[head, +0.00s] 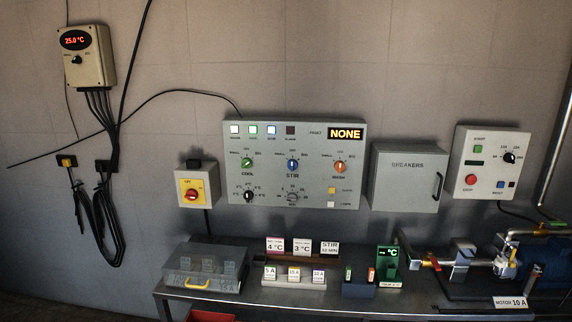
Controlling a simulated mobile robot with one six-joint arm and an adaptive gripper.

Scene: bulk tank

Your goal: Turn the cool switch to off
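The cool switch (247,163) is a green knob above the label COOL, at the upper left of the large grey control panel (325,140) on the wall. It has small position labels around it, and its exact pointer direction is too small to read. A blue stir knob (292,165) and an orange knob (340,167) sit to its right. A black knob (248,196) is below it. My gripper is not in view.
A yellow box with a red rotary switch (193,194) is left of the panel; a grey breakers box (405,178) is right. The bench (400,302) below holds a clear-lidded box (203,268), label cards and a motor (545,255). Cables hang at left.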

